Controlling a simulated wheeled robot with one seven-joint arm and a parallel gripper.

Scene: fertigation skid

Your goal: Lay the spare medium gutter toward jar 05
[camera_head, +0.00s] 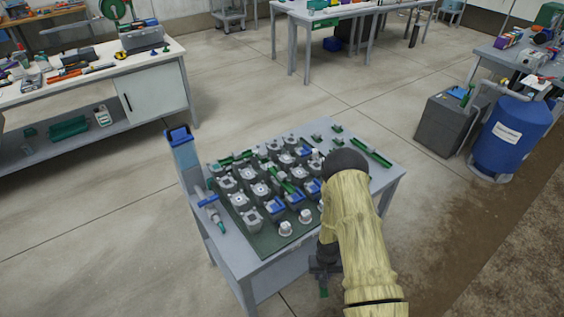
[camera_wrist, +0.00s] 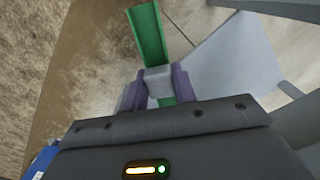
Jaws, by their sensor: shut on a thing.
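My gripper (camera_wrist: 158,88) is shut on a green channel-shaped gutter (camera_wrist: 150,35), gripping it at a grey block (camera_wrist: 159,82) on the gutter. In the head view my gripper (camera_head: 324,270) hangs beside the table's front right side, below the top, with the gutter's green tip (camera_head: 323,292) just showing under it. Several grey jar-like units (camera_head: 254,219) stand in rows on a dark green board (camera_head: 270,240). Some carry blue parts (camera_head: 276,206). I cannot read any jar number, so I cannot tell jar 05. A green gutter (camera_head: 283,180) lies among the units.
Another green strip (camera_head: 372,152) lies at the table's (camera_head: 392,168) back right. My arm hides part of the table's right side.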

